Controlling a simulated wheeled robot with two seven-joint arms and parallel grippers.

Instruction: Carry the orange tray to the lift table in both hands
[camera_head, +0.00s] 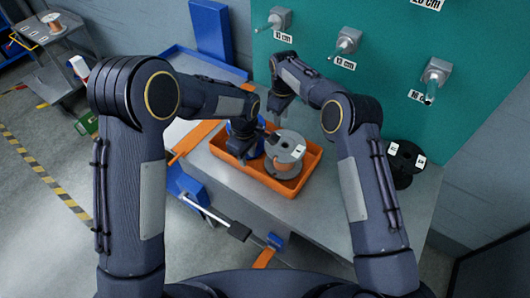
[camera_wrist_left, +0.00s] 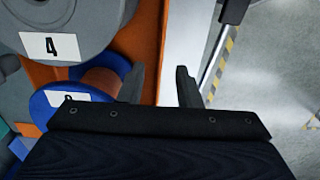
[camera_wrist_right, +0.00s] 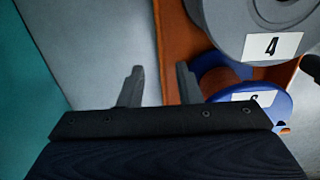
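The orange tray (camera_head: 289,188) sits on the grey bench top. It holds a grey spool (camera_head: 287,146) labelled 4 and a blue spool (camera_wrist_left: 62,103), partly hidden by my left gripper in the head view. My left gripper (camera_wrist_left: 161,88) is open over one tray wall (camera_wrist_left: 150,45), which shows between its fingers. My right gripper (camera_wrist_right: 160,88) is open at another tray wall (camera_wrist_right: 174,40), which passes between its fingers, closer to the right finger. Neither is closed on the wall. I cannot tell for certain which structure is the lift table.
A black spool (camera_head: 404,162) stands right of the tray. A teal panel (camera_head: 340,90) with labelled pegs rises behind the bench. A blue upright panel (camera_head: 210,32) is at the back left. A grey cart (camera_head: 60,70) carries a copper spool. Floor at left is open.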

